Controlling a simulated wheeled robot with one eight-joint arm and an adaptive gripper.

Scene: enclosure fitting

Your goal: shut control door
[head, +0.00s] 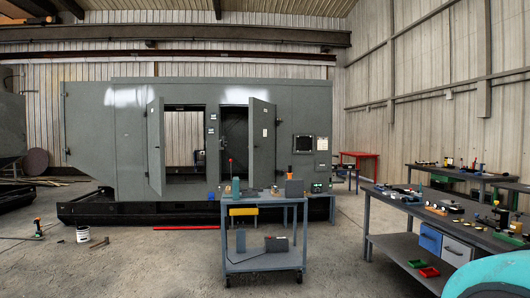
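A long grey enclosure (90,135) stands across the back of the floor with two open doorways in its side. A grey door (155,150) stands swung open at the left doorway. A second grey door (262,150) stands swung open at the right doorway, beside a dark screen panel (303,144). No readable label shows which one is the control door; the right one is nearer the screen panel. Both doors are apart from their frames. My gripper is not in view.
A grey-blue wheeled cart (264,262) with tools stands before the enclosure, near the right doorway. A workbench (440,222) with tools stands at the right. Floor at front left is mostly clear.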

